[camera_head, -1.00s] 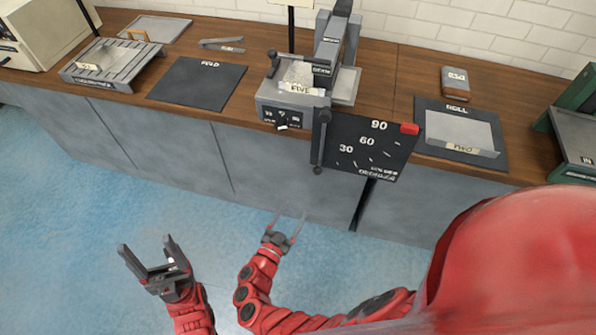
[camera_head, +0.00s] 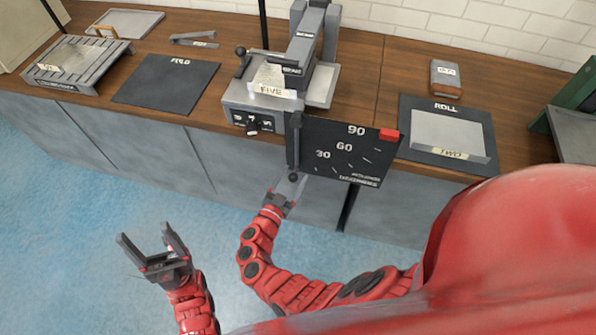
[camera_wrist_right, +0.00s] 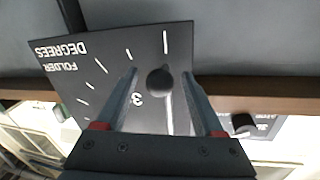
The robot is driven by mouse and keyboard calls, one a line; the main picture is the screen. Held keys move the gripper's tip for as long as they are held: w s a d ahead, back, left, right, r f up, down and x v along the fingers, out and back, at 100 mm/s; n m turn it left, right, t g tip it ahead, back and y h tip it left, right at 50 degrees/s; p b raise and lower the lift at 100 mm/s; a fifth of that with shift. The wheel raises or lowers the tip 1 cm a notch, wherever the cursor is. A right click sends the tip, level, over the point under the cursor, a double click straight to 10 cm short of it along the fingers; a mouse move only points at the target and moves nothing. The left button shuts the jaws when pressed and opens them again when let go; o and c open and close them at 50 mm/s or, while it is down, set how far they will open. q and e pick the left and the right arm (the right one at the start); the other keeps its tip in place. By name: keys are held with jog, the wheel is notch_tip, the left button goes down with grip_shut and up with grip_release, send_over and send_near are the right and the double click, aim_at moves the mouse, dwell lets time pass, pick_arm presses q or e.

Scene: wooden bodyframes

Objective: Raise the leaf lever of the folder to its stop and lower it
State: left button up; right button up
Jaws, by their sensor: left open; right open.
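The folder (camera_head: 263,98) is a grey machine at the counter's front edge, with a black degree plate (camera_head: 345,158) marked 30, 60 and 90. Its dark leaf lever (camera_head: 293,145) hangs straight down at the plate's left edge, ending in a round knob (camera_head: 293,178). My right gripper (camera_head: 289,186) is open at the knob. In the right wrist view the knob (camera_wrist_right: 160,79) appears between its spread fingers (camera_wrist_right: 160,82), with a gap on both sides; contact is not visible. My left gripper (camera_head: 145,237) is open and empty over the floor, away from the counter.
A red block (camera_head: 389,135) sits at the plate's upper right corner. A black mat marked FOLD (camera_head: 166,82) lies left of the folder, and a ROLL mat (camera_head: 420,115) with a grey sheet lies right. Grey cabinet fronts stand below the counter; the blue floor is clear.

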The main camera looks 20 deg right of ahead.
jog(key=shift+w+d, duration=0.1)
jog(key=shift+c, duration=0.2)
grip_shut()
dwell(1.3)
